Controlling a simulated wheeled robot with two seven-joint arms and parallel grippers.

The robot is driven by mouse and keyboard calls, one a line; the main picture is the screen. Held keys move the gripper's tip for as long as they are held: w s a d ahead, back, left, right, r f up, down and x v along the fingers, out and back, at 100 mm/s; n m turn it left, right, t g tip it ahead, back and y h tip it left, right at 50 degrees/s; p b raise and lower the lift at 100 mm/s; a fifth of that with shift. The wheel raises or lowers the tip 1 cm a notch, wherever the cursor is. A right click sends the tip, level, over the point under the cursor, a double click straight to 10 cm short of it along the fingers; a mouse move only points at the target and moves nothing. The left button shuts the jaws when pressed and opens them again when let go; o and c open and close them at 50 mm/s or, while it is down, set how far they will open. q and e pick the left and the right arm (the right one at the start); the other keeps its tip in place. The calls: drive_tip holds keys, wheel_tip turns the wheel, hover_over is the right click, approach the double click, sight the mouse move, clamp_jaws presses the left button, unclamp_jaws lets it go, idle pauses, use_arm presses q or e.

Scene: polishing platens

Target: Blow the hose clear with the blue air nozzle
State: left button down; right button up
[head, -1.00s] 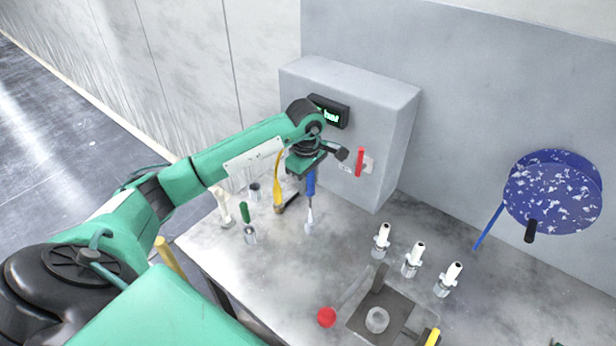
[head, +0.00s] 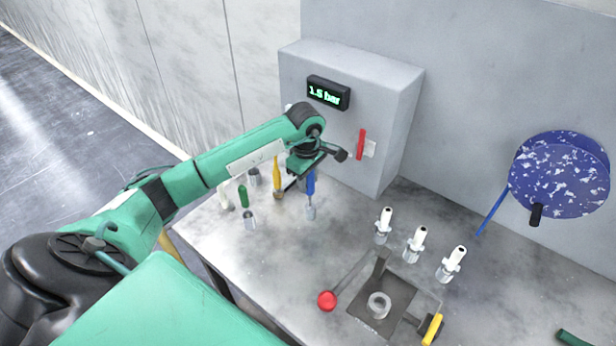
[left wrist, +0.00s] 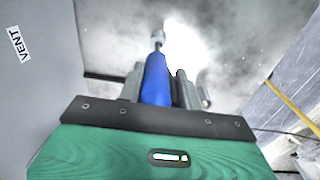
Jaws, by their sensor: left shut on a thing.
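My left gripper (head: 307,172) is shut on the blue air nozzle (head: 311,186), which it holds upright above the bench. The left wrist view shows the blue body (left wrist: 156,80) between the two grey fingers, its thin tip pointing away. A small grey metal cup (head: 311,212) stands at the tip's end; I cannot tell whether the tip is inside it. A blue speckled reel (head: 560,178) with a black stub hangs on the right wall, and a thin blue length (head: 491,212) runs down from it. I cannot tell which thing is the hose. My right gripper is out of view.
A grey cabinet (head: 392,110) with a red lever (head: 360,144) and a "1.5 bar" display (head: 328,93) stands behind the gripper. Yellow (head: 277,176) and green (head: 243,196) tools stand nearby. Several white-topped fittings and a red-knobbed fixture (head: 327,300) occupy the right.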

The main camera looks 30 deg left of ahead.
sight(308, 188)
use_arm(q)
drive_tip(key=shift+f+b, duration=1.85)
drive_tip(key=shift+f, duration=0.45)
drive_tip(key=c, duration=0.9)
unclamp_jaws()
drive_tip(key=r+b, duration=0.1)
drive_tip(key=r, duration=0.3)
drive_tip(key=r+b, duration=0.1)
drive_tip(key=r, duration=0.4)
drive_tip(key=r+b, duration=0.2)
drive_tip(key=r, duration=0.2)
drive_tip(key=shift+s+r, duration=0.35)
drive_tip(key=shift+r, duration=0.05)
drive_tip(key=shift+f, duration=0.1)
